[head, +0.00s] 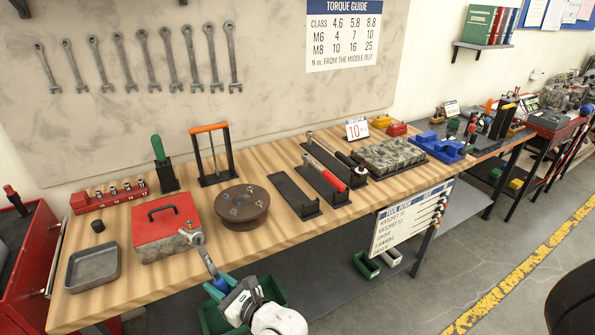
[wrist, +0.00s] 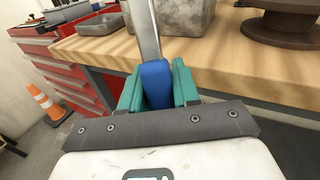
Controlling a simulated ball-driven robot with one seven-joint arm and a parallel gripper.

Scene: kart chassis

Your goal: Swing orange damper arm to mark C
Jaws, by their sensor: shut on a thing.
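My gripper (head: 219,287) is shut on an adjustable wrench (head: 206,258), at the front edge of the wooden bench. In the wrist view my teal fingers clasp its blue handle (wrist: 156,86), and the steel shank (wrist: 147,32) points up and away. In the head view the wrench's jaw end lies in front of the red box's right side; whether it touches the box I cannot tell. No damper arm or mark C can be made out. An orange-topped tool (head: 209,129) stands in a black holder at the back of the bench.
On the bench (head: 180,271) are a red box (head: 163,231), a grey tray (head: 93,267), a round brown hub (head: 242,206), black tool holders (head: 293,195) and a grey block set (head: 390,157). Green bins (head: 367,264) sit below. An orange cone (wrist: 46,107) stands on the floor.

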